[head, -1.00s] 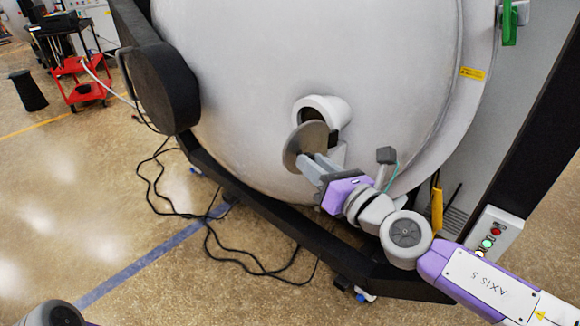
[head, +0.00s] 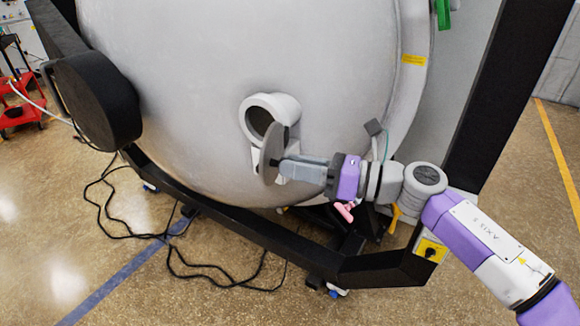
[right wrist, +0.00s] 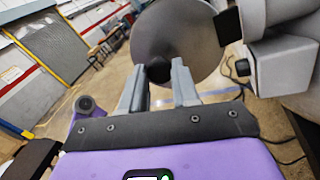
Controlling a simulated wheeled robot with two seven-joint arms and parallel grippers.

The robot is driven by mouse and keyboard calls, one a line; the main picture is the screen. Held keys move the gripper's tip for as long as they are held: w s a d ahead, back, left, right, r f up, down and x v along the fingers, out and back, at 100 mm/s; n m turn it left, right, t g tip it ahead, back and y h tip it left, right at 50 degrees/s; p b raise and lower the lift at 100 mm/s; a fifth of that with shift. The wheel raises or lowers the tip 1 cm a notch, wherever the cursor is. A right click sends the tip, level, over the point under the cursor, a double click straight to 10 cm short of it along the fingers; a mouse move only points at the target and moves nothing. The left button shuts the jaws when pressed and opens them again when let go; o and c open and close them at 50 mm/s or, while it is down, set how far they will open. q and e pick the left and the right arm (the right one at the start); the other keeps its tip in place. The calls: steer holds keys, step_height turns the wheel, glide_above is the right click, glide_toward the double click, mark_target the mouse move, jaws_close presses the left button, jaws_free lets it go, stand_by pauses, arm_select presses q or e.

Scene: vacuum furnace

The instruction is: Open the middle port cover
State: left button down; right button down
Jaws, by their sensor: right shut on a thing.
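The middle port cover (head: 269,155) is a grey disc, seen nearly edge-on in the head view. It stands swung away from the middle port (head: 283,106), a short white tube on the big grey furnace door (head: 220,50). The port's dark opening shows to the left of the cover. My right gripper (head: 284,169) is shut on the cover from the right. In the right wrist view, my right gripper (right wrist: 158,76) has its fingers on either side of the dark knob (right wrist: 158,70) on the cover's face (right wrist: 180,38). My left gripper is out of view.
A black frame (head: 250,228) runs below the door, with a thick black round part (head: 95,100) at the left. Black cables (head: 215,275) lie on the floor. A red cart (head: 18,110) stands at far left. The floor in front is otherwise clear.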

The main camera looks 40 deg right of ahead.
stand_by(0.4)
steer(key=c, duration=0.8)
jaws_free()
steer(key=shift+d, duration=0.1)
steer(key=p+v, duration=0.1)
steer(key=v, duration=0.6)
steer(key=shift+s+d+f, duration=0.1)
steer(key=shift+s+d, duration=0.05)
steer(key=shift+s, duration=0.05)
